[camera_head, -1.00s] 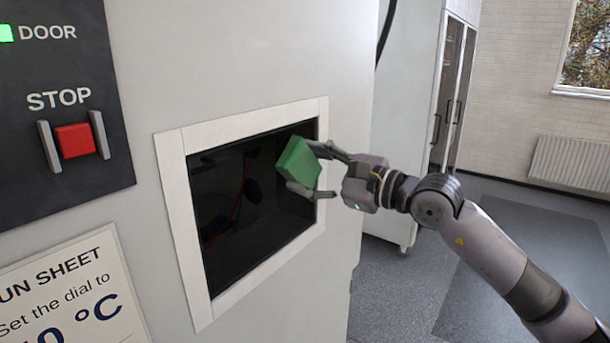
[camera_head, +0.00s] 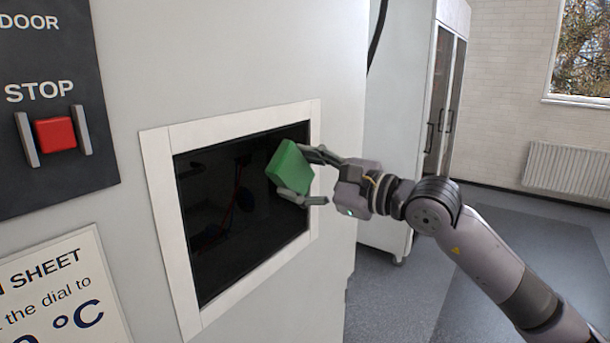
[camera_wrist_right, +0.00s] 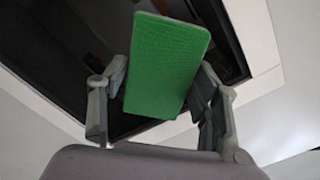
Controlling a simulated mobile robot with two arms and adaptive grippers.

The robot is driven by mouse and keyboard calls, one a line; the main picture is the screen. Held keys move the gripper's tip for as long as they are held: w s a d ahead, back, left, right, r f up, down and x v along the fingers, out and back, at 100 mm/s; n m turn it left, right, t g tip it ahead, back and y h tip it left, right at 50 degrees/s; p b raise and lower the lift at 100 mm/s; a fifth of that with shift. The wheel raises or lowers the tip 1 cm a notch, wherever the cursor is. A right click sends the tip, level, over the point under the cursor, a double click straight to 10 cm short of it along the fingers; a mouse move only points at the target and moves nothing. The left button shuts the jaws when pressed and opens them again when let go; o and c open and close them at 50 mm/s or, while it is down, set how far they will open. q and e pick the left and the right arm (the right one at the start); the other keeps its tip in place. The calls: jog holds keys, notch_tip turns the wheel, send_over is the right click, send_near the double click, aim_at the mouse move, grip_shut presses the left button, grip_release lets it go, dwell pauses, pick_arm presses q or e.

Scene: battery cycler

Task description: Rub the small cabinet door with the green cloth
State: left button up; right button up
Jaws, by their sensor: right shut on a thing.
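The green cloth (camera_head: 290,168) is a folded block held between the fingers of my right gripper (camera_head: 308,176). It also fills the middle of the right wrist view (camera_wrist_right: 167,62), with a finger on each side. The small cabinet door (camera_head: 235,215) is a dark glossy panel in a white frame (camera_head: 162,200) on the pale cabinet front. The cloth is in front of the door's upper right part. I cannot tell whether it touches the panel. My left gripper is not in view.
A dark panel with a red STOP button (camera_head: 56,134) between two grey guards is at the left. A printed run sheet (camera_head: 65,295) is below it. A tall cabinet with glass doors (camera_head: 440,110) stands behind at the right. Open floor (camera_head: 405,300) lies at the lower right.

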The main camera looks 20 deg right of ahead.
aim_at(294, 178)
jog(key=shift+s+a, duration=0.2)
jog(key=shift+a, duration=0.25)
jog(key=shift+s+d+f, duration=0.1)
jog(key=shift+d+f, duration=0.05)
jog(key=b+v, duration=0.3)
jog(key=v, duration=0.1)
jog(key=shift+s+d+f+b, duration=0.1)
jog(key=shift+b, duration=0.3)
jog(key=shift+s+d+b, duration=0.4)
jog(key=shift+s, duration=0.2)
jog(key=b+v, duration=0.2)
jog(key=v, duration=0.1)
